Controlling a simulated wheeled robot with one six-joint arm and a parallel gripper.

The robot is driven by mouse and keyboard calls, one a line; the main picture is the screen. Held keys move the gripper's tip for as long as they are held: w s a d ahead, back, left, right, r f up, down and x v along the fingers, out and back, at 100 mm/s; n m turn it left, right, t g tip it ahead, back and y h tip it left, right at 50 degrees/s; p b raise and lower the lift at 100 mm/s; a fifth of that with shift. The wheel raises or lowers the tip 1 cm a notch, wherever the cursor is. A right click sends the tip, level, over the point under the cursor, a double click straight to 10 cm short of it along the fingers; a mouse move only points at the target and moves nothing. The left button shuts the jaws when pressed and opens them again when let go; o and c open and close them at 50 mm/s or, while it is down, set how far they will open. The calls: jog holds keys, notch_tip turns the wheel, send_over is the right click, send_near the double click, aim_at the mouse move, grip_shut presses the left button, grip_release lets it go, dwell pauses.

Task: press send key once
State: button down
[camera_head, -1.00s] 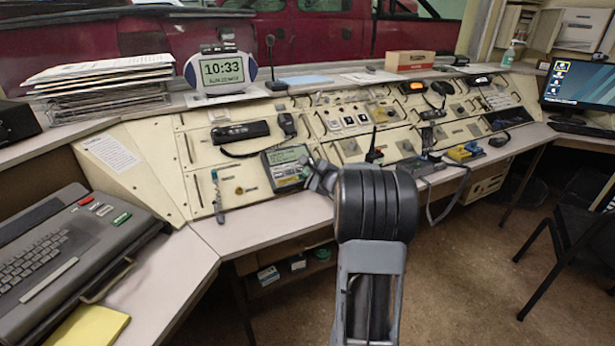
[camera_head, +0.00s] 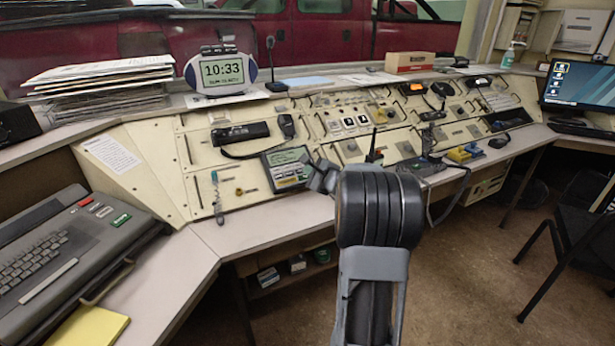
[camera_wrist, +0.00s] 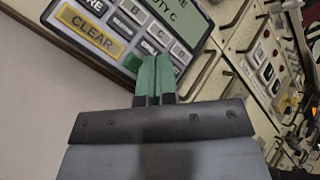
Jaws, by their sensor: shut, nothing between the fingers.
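A message terminal (camera_head: 288,167) with a pale green screen lies on the sloped console. In the wrist view its keypad (camera_wrist: 152,25) shows a large yellow CLEAR key (camera_wrist: 90,27) and several grey letter keys. A green key (camera_wrist: 132,62) lies at the keypad's lower edge, partly hidden by my fingers; its label cannot be read. My gripper (camera_wrist: 155,62) is shut and empty, with its green fingertips together over or right beside that green key. Whether they touch it cannot be told. In the head view my gripper (camera_head: 318,178) is at the terminal's right side.
A grey keyboard unit (camera_head: 60,255) with red and green keys sits at the left. A handset (camera_head: 240,132) and switches (camera_head: 348,122) lie on the panel. A radio (camera_head: 374,150) with an upright antenna stands right of the terminal. The desk front edge is clear.

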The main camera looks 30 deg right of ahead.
jog(key=shift+s+r, duration=0.1)
jog(key=shift+r, duration=0.05)
jog(key=shift+s+a+r+p, duration=0.1)
jog(key=shift+s+r+p, duration=0.5)
jog(key=shift+r, duration=0.4)
jog(key=shift+s+a+r+p, duration=0.1)
jog(key=shift+s+r+p, duration=0.25)
jog(key=shift+s+r, duration=0.5)
jog(key=shift+w+r, duration=0.1)
jog(key=shift+w, duration=0.1)
